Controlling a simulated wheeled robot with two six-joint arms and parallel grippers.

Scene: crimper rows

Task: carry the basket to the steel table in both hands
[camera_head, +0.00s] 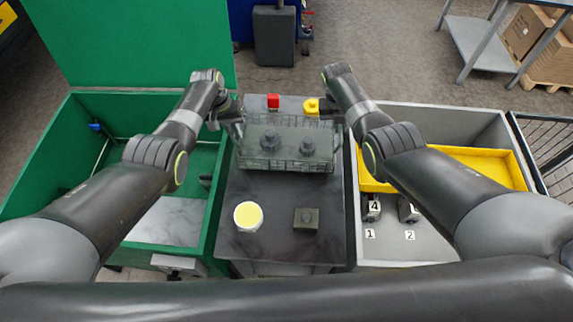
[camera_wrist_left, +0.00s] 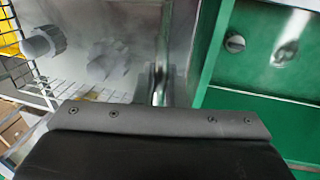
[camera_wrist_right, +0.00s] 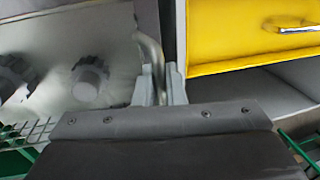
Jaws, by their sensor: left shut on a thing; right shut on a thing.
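A clear-sided wire basket (camera_head: 290,165) is at the far half of the dark-topped bench, between my two grippers. It holds two dark knobbed parts (camera_head: 270,141) (camera_head: 308,146). I cannot tell whether it rests on the bench or hangs just above it. My left gripper (camera_head: 237,120) is shut on its left end; the fingers show in the left wrist view (camera_wrist_left: 158,88). My right gripper (camera_head: 338,116) is shut on its right end; the fingers show in the right wrist view (camera_wrist_right: 160,85). A grey metal table (camera_head: 477,40) stands at the far right.
A green bin (camera_head: 60,150) stands left, a grey bin with a yellow tray (camera_head: 470,165) right.

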